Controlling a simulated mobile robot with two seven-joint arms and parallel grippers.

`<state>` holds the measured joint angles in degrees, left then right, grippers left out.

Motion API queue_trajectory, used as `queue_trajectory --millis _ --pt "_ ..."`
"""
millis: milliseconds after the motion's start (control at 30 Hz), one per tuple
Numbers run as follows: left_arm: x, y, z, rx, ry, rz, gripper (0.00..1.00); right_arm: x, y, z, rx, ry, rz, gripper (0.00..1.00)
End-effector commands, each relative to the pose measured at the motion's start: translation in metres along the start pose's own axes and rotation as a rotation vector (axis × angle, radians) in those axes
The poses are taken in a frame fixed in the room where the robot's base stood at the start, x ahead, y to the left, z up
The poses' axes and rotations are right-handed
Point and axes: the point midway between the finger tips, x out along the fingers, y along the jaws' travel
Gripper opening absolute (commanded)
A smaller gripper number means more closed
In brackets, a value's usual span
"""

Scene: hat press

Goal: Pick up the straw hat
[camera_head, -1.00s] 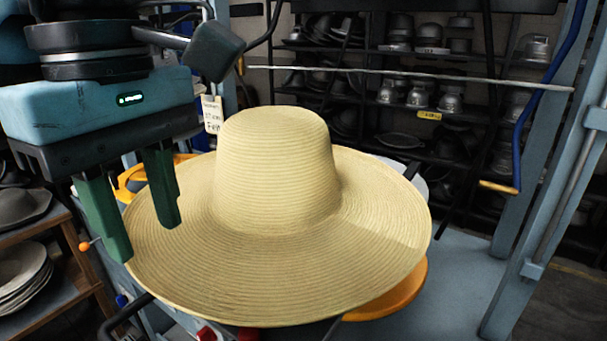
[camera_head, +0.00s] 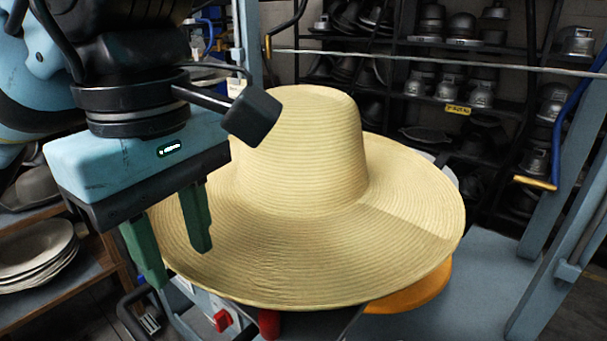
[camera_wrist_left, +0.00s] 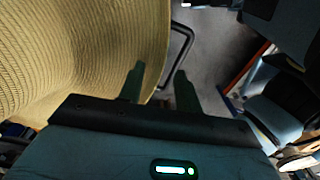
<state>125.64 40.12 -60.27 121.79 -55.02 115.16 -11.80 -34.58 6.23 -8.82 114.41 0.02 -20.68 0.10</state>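The straw hat (camera_head: 310,215) is large and pale yellow, with a tall round crown and a wide brim. It sits upright, crown up, in the middle of the head view. My left gripper (camera_head: 179,268) has green fingers and is at the left edge of the brim. Its fingers are apart, with the inner finger in front of the brim in the head view. In the left wrist view the hat (camera_wrist_left: 60,60) fills the left side and its brim edge runs between the open fingers (camera_wrist_left: 160,70). Contact cannot be told. My right gripper is not in view.
An orange ring or plate (camera_head: 415,295) shows under the brim at the right. Blue-grey frame posts (camera_head: 565,180) stand at the right. Shelves of metal hat moulds (camera_head: 460,85) are behind. A shelf with pale stacked plates (camera_head: 35,250) is at the left.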

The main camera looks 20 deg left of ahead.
Motion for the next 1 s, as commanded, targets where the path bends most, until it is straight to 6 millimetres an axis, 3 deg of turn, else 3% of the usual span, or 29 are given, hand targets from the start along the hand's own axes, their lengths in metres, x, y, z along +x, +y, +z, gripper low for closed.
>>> queue_trajectory --millis 133,400,700,1000 --pt "0.0166 -0.0001 -0.0001 0.001 -0.001 -0.001 0.34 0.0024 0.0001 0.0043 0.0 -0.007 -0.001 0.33" --pt "0.0178 -0.0005 0.0001 0.0 0.0 0.003 0.34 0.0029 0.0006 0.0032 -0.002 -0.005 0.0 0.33" --pt "0.0177 -0.0004 0.0 0.0 0.0 0.003 0.0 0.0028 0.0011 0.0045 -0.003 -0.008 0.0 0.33" --pt "0.0175 -0.0004 0.0001 0.0 0.0 0.003 0.0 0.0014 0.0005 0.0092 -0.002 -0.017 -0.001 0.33"
